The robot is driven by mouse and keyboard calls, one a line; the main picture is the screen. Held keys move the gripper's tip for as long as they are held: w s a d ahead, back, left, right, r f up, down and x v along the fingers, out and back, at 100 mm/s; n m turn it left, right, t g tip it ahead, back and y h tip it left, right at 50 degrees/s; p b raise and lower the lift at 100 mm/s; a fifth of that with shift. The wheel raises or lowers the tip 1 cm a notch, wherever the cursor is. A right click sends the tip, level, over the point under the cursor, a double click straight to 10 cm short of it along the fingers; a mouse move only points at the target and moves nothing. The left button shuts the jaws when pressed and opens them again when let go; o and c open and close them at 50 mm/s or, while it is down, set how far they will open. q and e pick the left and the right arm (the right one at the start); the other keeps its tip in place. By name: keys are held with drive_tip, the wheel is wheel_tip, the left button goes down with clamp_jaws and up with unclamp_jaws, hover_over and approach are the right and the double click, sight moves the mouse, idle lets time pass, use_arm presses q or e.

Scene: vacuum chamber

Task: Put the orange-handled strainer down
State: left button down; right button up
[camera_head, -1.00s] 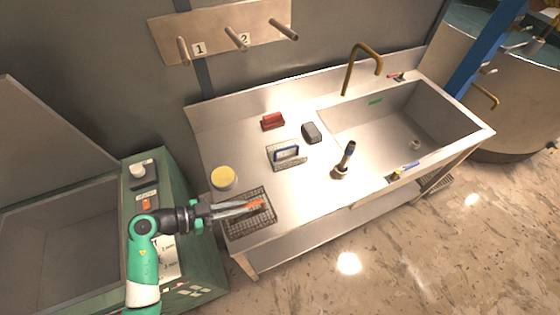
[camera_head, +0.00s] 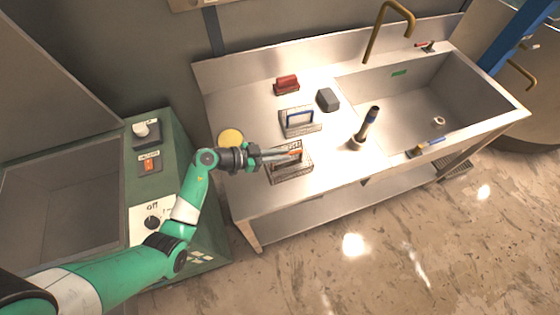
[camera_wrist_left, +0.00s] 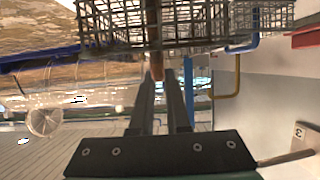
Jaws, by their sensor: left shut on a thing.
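The orange-handled strainer (camera_head: 291,171) is a wire-mesh piece over the left front part of the steel worktop (camera_head: 250,205). My left gripper (camera_head: 292,155) reaches it from the left and is shut on its orange handle. In the left wrist view, the dark fingers (camera_wrist_left: 160,95) close around the handle (camera_wrist_left: 154,45), with the mesh (camera_wrist_left: 190,22) beyond. I cannot tell whether the mesh touches the worktop. My right gripper is out of view.
A blue-handled strainer (camera_head: 300,123) lies just behind, with a red-handled item (camera_head: 287,85) farther back. A grey block (camera_head: 328,99) and a dark upright tool (camera_head: 366,128) stand to the right. A yellow round item (camera_head: 231,136) is beside my wrist. The sink (camera_head: 410,105) is at right.

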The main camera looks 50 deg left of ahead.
sight(280, 167)
use_arm(q)
wheel_tip(280, 167, down, 3)
drive_tip(key=shift+f+b, duration=0.1)
drive_tip(key=shift+b, duration=0.65)
drive_tip(key=shift+r, duration=0.2)
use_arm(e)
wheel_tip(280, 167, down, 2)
use_arm(q)
drive_tip(key=c, duration=1.3)
unclamp_jaws()
drive_tip(key=shift+f, duration=0.15)
drive_tip(key=shift+c, duration=0.2)
drive_tip(key=o, duration=0.4)
drive_tip(key=shift+o, duration=0.2)
